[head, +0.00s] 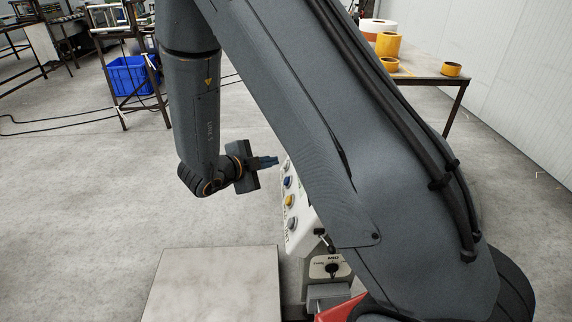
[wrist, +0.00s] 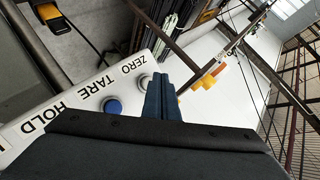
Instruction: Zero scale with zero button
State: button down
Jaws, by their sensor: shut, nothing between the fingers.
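My gripper (head: 272,161) is shut and empty, its blue fingers pointing right at the upper part of the scale's white button panel (head: 300,206). In the wrist view the shut fingers (wrist: 160,82) reach over the panel (wrist: 72,118) beside the zero button (wrist: 145,82). This pale button sits below the word ZERO, and the fingers partly cover it. I cannot tell whether they touch it. The blue button (wrist: 112,106) by TARE is to its left. The scale's grey plate (head: 212,285) is bare at the bottom of the head view.
A yellow button (head: 289,201) and a grey one (head: 291,223) sit lower on the panel. A black switch (head: 332,268) is below. My arm hides the panel's right side. A table (head: 430,76) with yellow rolls and a blue crate (head: 131,76) stand farther back.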

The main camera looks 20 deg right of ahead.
jog(key=shift+d, duration=0.15)
jog(key=shift+d+f, duration=0.15)
jog(key=shift+d, duration=0.05)
jog(key=shift+s+d+f, duration=0.15)
jog(key=shift+d+f, duration=0.1)
jog(key=shift+d, duration=0.2)
dwell(0.8)
dwell(0.3)
jog(key=shift+w+a+r+p, duration=0.25)
jog(key=shift+a+r+p, duration=0.2)
jog(key=shift+a, duration=0.35)
jog(key=a, duration=0.1)
jog(key=w+a+r+p, duration=0.1)
jog(key=a, duration=0.1)
jog(key=a+r+p, duration=0.1)
jog(key=shift+w+a, duration=0.15)
jog(key=shift+w, duration=0.05)
dwell(0.8)
